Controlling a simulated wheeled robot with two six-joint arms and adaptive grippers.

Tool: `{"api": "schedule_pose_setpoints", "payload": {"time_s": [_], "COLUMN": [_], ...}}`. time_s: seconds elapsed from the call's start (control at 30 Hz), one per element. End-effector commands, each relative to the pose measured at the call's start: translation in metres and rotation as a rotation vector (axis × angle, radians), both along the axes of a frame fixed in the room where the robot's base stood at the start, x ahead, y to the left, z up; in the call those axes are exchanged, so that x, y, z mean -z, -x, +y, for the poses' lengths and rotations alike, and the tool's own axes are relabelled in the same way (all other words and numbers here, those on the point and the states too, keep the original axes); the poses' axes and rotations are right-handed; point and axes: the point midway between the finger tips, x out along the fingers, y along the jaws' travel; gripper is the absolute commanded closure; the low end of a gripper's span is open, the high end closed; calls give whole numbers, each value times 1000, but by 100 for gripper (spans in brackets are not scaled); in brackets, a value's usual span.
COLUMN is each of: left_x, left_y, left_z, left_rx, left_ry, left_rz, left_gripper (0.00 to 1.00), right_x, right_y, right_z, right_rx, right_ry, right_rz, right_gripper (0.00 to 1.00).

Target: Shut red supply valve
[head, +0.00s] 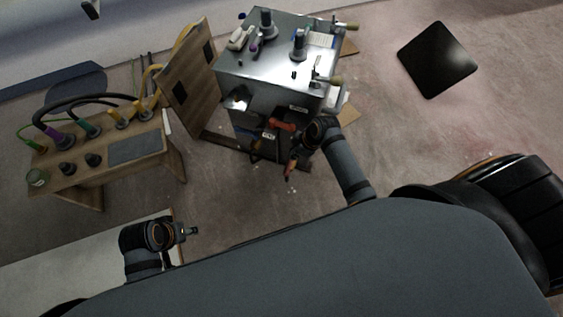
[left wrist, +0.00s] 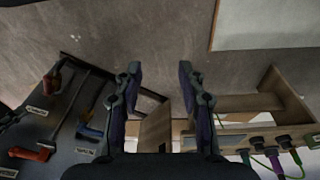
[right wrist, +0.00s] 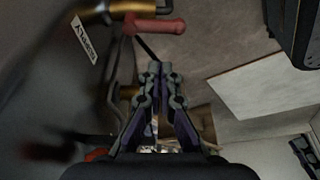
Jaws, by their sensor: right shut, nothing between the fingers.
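The valve panel is on the front of the steel cabinet (head: 270,72). In the right wrist view a red lever handle (right wrist: 155,27) on a brass valve (right wrist: 108,10) lies just beyond my right fingertips, beside a white label. My right gripper (right wrist: 155,70) is shut and empty, with a gap to the handle. In the head view the right wrist partly hides the panel; an orange-red handle (head: 282,124) and a red handle (head: 290,168) show. The left wrist view shows a red (left wrist: 52,80), an orange-red (left wrist: 32,153) and a blue handle (left wrist: 90,132). My left gripper (left wrist: 160,70) is open and empty, away from the panel.
A wooden bench (head: 105,155) with hoses and plugs stands at the left. A wooden board (head: 187,85) leans beside the cabinet. Bottles and small items stand on the cabinet top.

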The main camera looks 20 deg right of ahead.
Motion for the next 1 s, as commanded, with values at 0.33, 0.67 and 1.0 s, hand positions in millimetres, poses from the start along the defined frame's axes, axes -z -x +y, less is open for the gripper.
{"api": "schedule_pose_setpoints", "payload": {"time_s": [0.33, 0.67, 1.0], "left_x": [28, 54, 54], "left_y": [-4, -12, -14], "left_z": [-8, -18, -19], "left_rx": [-2, -14, -19], "left_ry": [34, 84, 92], "left_rz": [-85, -233, -264], "left_gripper": [60, 60, 60], "right_x": [41, 89, 94], "right_y": [-8, -19, -21], "right_z": [11, 25, 27], "right_rx": [2, 2, 3], "right_ry": [-2, 0, 2], "right_rz": [1, 0, 0], "right_gripper": [100, 100, 100]}}
